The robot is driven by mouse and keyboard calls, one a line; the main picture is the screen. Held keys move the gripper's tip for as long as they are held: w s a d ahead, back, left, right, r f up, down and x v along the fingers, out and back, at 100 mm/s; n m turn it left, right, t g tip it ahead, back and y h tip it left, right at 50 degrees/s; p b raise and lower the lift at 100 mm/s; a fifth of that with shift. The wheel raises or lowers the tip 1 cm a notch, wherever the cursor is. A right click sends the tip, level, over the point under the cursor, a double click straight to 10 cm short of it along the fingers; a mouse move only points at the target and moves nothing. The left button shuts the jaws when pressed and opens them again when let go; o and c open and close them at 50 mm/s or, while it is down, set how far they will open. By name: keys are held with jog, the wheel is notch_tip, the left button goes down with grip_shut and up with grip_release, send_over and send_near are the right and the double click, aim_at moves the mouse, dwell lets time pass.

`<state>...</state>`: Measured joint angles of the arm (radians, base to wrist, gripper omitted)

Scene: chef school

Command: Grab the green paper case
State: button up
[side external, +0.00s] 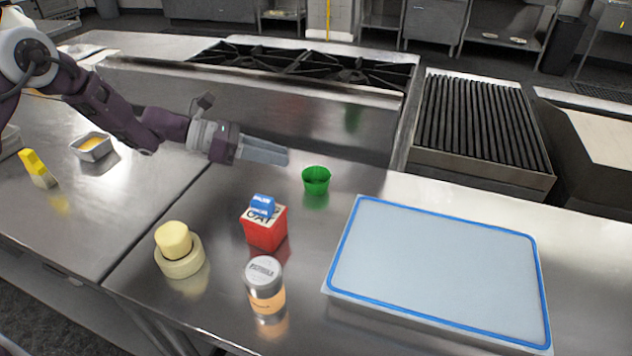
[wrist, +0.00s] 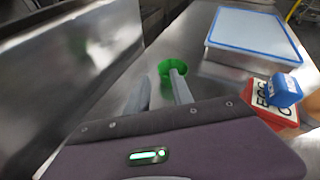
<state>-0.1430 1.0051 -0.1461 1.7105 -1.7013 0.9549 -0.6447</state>
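The green paper case (side external: 316,181) stands upright on the steel counter, a small fluted cup with its opening up. My gripper (side external: 286,156) is to its left and a little higher in the side view, fingers pointing toward it, apart from it there. In the wrist view the green paper case (wrist: 166,66) lies beyond the fingertips of my gripper (wrist: 160,80). The two fingers are spread with nothing seen between them. The right finger overlaps part of the case in that view; whether it touches it I cannot tell.
A red carton (side external: 264,229) with a blue block (side external: 262,205) on top, a jar (side external: 264,283) and a cream stacked object (side external: 178,255) stand nearer the front. A blue-rimmed board (side external: 440,265) lies right. The stove's steel side (side external: 250,105) rises behind.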

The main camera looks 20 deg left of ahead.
aim_at(317, 181)
jog(key=x, duration=0.7)
jog(key=shift+w+f, duration=0.1)
jog(key=shift+f, duration=0.15)
jog(key=shift+a, duration=0.1)
grip_shut()
